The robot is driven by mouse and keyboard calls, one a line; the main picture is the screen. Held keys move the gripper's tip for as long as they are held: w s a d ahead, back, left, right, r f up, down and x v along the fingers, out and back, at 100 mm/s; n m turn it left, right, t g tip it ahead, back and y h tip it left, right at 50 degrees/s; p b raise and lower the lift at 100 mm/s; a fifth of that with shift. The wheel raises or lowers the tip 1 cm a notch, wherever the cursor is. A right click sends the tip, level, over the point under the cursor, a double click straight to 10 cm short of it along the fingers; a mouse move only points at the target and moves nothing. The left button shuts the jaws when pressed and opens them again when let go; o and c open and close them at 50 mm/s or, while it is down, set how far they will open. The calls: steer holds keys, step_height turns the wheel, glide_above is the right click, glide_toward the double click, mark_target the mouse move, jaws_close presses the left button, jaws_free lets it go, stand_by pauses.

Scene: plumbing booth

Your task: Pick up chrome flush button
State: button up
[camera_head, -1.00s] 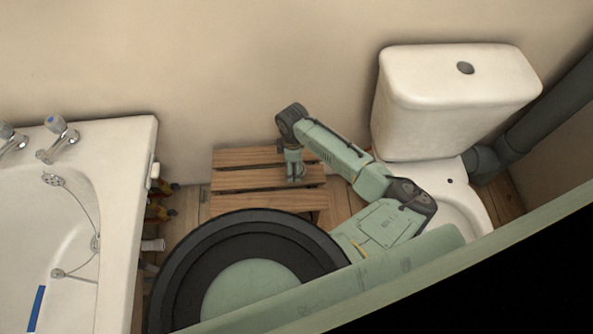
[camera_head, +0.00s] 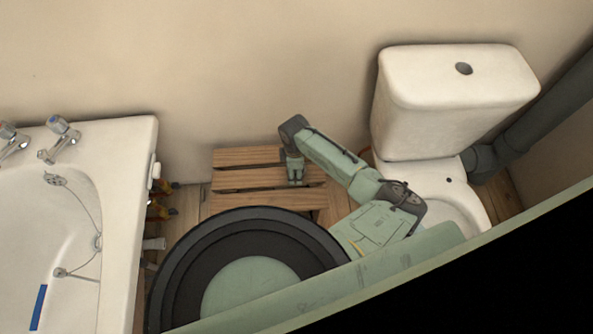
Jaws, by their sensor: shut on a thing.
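My gripper (camera_head: 297,182) points down at the slatted wooden stool (camera_head: 240,177), over the right part of its slats. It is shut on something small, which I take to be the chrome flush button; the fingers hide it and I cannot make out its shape. I cannot tell whether the fingertips touch the slats or hover just above. No other chrome button shows on the stool.
The toilet cistern (camera_head: 450,105) stands at the right, with a dark round hole in its lid. A bathtub (camera_head: 125,180) with taps is at the left. Valves and pipe ends stick out beside the tub. My arm spans between stool and toilet.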

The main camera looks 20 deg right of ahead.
steer(key=c, duration=0.7)
steer(key=shift+r, duration=0.15)
